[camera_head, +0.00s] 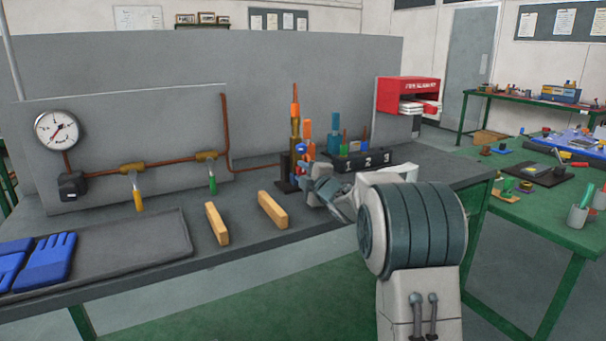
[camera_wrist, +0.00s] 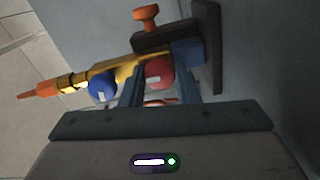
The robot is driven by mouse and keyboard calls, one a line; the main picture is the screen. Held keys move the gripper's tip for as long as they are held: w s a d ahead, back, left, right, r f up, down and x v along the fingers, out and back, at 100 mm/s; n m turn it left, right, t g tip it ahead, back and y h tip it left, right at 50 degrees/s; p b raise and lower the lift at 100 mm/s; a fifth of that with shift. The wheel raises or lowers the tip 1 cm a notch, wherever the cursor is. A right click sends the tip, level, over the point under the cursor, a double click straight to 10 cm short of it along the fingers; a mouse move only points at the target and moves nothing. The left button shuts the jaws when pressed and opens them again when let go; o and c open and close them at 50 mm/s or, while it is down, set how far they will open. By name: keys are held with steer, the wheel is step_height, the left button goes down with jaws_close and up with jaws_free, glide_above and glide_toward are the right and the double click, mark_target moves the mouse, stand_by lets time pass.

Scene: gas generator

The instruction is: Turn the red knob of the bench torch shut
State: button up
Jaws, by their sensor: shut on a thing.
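The bench torch (camera_head: 295,125) is a brass tube with an orange tip, standing upright in a dark stand (camera_head: 287,172) on the bench. In the wrist view the torch (camera_wrist: 73,82) lies across the picture, its orange tip to the left. The red knob (camera_wrist: 159,75) sits on the torch body between my two fingers. My gripper (camera_wrist: 161,82) is shut on it, one finger on each side. The blue knob (camera_wrist: 102,87) is just left of my left finger; it also shows in the head view (camera_head: 301,148). In the head view my gripper (camera_head: 308,180) largely hides the red knob.
A dark numbered block (camera_head: 372,160) with coloured items behind it stands right of the torch. Two wooden blocks (camera_head: 216,223) and (camera_head: 272,210) lie left of my gripper. A pipe panel with a gauge (camera_head: 57,131) stands behind. Blue gloves (camera_head: 45,260) lie on a grey tray (camera_head: 135,257).

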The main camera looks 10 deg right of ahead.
steer(key=o, duration=0.9)
steer(key=shift+o, duration=0.2)
steer(key=v, duration=1.4)
steer(key=shift+r+p, duration=0.15)
steer(key=shift+p, duration=0.2)
